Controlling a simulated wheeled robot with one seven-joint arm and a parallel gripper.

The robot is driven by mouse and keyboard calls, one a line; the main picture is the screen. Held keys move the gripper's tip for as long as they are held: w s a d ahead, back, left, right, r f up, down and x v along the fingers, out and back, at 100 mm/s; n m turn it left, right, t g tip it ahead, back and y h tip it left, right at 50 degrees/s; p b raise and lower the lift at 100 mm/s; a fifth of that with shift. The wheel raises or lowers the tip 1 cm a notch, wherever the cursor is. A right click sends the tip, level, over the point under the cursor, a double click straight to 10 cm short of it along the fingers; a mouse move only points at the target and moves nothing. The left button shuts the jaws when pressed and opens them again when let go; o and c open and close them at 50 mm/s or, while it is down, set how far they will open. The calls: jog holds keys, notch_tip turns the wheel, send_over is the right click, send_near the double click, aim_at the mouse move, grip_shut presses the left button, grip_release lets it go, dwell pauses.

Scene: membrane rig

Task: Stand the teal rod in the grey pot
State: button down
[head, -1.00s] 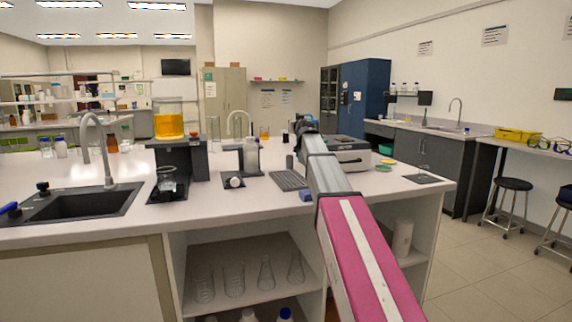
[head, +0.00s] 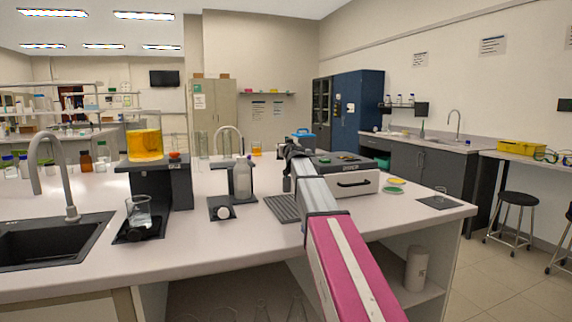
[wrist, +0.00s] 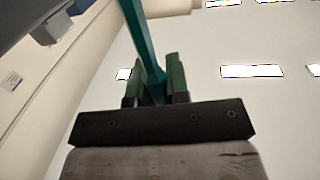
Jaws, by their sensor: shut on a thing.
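The teal rod (wrist: 145,40) shows in the wrist view, running up out of the frame from between the fingers. My gripper (wrist: 155,82) is shut on it near its lower visible end. In the head view my arm reaches over the bench, and its far end hides the gripper; I cannot make out the rod there. A small dark grey upright cylinder (head: 287,184) stands on the bench just left of my arm; it may be the grey pot, but its opening cannot be made out.
A keyboard (head: 282,208) lies left of my arm, and a grey instrument (head: 350,184) stands right of it. A stand (head: 178,188) carries a beaker of orange liquid (head: 145,146). A sink (head: 45,240) is at the left. The front bench strip is clear.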

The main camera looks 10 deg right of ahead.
jog(key=shift+f, duration=2.7)
jog(key=c, duration=1.1)
grip_release()
jog(key=shift+s, duration=0.1)
jog(key=s, duration=1.2)
jog(key=shift+d, duration=0.4)
